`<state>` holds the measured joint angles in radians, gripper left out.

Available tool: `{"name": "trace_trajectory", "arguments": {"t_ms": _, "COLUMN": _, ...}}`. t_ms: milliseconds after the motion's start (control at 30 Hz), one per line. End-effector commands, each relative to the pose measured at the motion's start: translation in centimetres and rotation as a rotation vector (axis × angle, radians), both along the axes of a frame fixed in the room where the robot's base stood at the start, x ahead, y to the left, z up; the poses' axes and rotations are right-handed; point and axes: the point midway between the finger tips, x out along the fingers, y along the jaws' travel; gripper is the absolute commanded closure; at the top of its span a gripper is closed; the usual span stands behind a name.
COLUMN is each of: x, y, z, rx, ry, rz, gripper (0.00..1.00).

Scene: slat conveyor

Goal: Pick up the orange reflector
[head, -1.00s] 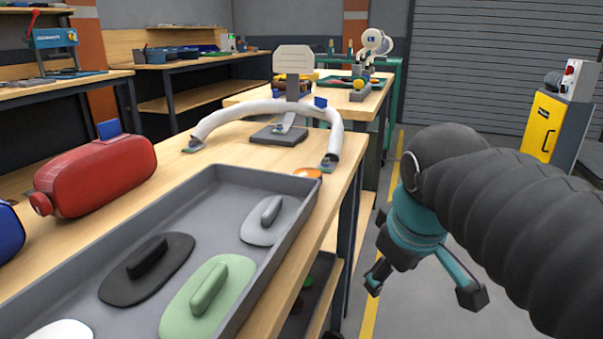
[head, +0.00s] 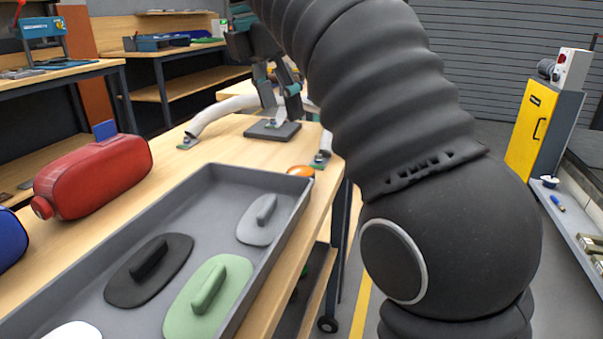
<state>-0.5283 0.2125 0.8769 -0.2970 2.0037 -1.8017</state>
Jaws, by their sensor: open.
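The orange reflector (head: 301,171) is a small, flat orange disc on the wooden table, just beyond the tray's far right corner and near the table's right edge. My gripper (head: 279,112) is open, its two fingers pointing down. In the picture it is above and a little left of the reflector, in front of the white curved tube and over the dark stand base. I see nothing between the fingers that is held. My arm hides the area right of the reflector.
A grey tray (head: 211,166) holds several handled pieces, among them a green one (head: 208,298) and a black one (head: 149,271).

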Motion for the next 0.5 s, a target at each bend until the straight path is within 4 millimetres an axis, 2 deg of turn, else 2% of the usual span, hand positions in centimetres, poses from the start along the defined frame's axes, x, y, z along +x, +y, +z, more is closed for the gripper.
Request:
{"name": "trace_trajectory", "arguments": {"t_ms": 167, "x": 0.2, "y": -0.3, "z": -1.3, "rx": -0.005, "ry": 0.005, "rz": 0.008, "gripper": 0.33}}
{"name": "trace_trajectory", "arguments": {"t_ms": 500, "x": 0.9, "y": -1.3, "z": -5.7, "rx": -0.003, "ry": 0.004, "rz": 0.005, "gripper": 0.33}}
